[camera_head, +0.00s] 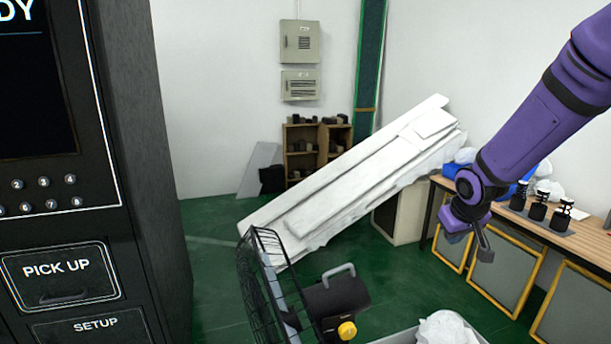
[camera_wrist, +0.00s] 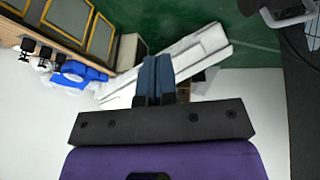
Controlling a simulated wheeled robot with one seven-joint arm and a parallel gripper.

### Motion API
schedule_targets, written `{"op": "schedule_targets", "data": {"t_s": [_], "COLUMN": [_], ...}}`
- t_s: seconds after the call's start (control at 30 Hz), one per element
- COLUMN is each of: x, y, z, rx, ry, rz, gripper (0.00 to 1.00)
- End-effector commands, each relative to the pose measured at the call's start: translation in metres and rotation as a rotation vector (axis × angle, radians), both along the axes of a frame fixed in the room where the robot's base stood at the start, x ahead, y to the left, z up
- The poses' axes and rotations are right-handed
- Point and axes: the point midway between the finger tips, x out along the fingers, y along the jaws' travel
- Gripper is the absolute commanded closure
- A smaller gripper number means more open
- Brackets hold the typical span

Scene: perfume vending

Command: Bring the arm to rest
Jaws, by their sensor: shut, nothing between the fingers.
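My purple arm reaches in from the upper right of the head view. My gripper (camera_head: 484,254) hangs at its end, right of centre, in front of the wooden table. In the wrist view my gripper (camera_wrist: 155,72) has its two blue fingers close together, with nothing seen between them. It is clear of the things around it, as far as the views show.
A black vending machine (camera_head: 140,130) fills the left side. White panels (camera_head: 350,180) lean across the middle. A wooden table (camera_head: 575,240) with several black bottles (camera_head: 537,206) stands at right. A black wire basket (camera_head: 268,290) is at the bottom. Green floor (camera_head: 212,270) lies open beside the machine.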

Motion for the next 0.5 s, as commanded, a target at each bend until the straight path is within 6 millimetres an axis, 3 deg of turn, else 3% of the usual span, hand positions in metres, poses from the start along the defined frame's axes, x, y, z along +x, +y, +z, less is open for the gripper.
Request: {"op": "schedule_targets", "data": {"t_s": [0.03,0.2,0.5], "x": [-0.011,-0.049,-0.128], "y": [0.001,0.005,0.014], "z": [0.018,0.064,0.125], "rx": [-0.006,-0.016,0.005], "ry": [-0.009,-0.016,-0.026], "rz": [-0.011,-0.051,-0.113], "gripper": [1.0,1.0,1.0]}}
